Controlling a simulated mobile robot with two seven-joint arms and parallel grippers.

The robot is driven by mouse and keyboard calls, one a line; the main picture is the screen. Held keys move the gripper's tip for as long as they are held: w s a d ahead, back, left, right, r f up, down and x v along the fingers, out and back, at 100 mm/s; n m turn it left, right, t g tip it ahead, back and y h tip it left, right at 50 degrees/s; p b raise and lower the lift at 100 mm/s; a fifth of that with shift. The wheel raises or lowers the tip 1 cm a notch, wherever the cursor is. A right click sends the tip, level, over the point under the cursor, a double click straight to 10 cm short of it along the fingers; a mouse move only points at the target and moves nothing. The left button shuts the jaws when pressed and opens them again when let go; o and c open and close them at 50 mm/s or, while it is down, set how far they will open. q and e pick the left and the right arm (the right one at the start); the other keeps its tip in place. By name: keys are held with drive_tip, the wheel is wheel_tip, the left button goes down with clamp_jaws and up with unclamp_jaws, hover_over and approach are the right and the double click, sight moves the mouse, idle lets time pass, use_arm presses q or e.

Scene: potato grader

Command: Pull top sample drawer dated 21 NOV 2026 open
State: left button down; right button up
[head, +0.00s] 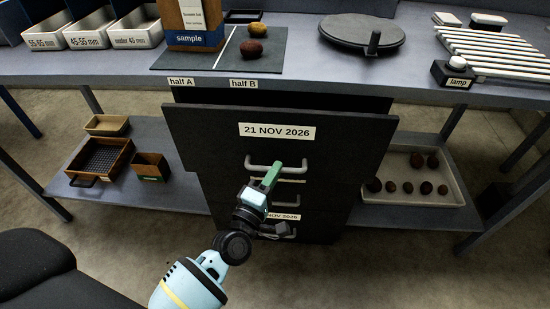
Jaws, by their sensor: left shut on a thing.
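The top sample drawer (345,150) has a dark front labelled 21 NOV 2026 and a light bar handle (295,167). Its front stands out from the cabinet under the bench, and a dark opening shows above and behind it. My left gripper (271,173) reaches up from below with its green fingertips at this handle, shut on it. The fingers hide part of the handle. Lower drawers show beneath, and one label (283,217) reading NOV 2026 is partly covered by my gripper. My right gripper is not in view.
Above is the bench with a sample box (193,25), two potatoes on a dark mat (215,62), a round dark plate (361,32) and a lamp button (457,70). Shelves either side hold wooden boxes (150,167) and a potato tray (452,178). Floor in front is partly clear.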

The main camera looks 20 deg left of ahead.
use_arm(q)
drive_tip(key=s+d+p, duration=0.1)
drive_tip(key=s+d, duration=0.1)
drive_tip(key=s, duration=0.7)
drive_tip(key=s+d+p, duration=0.1)
drive_tip(key=s+d, duration=0.2)
drive_tip(key=s, duration=0.6)
drive_tip(key=shift+p, duration=0.4)
drive_tip(key=shift+d, duration=0.1)
drive_tip(key=c, duration=1.5)
unclamp_jaws()
drive_tip(key=shift+o, duration=0.2)
drive_tip(key=v, duration=0.7)
drive_tip(key=shift+s+b, duration=0.4)
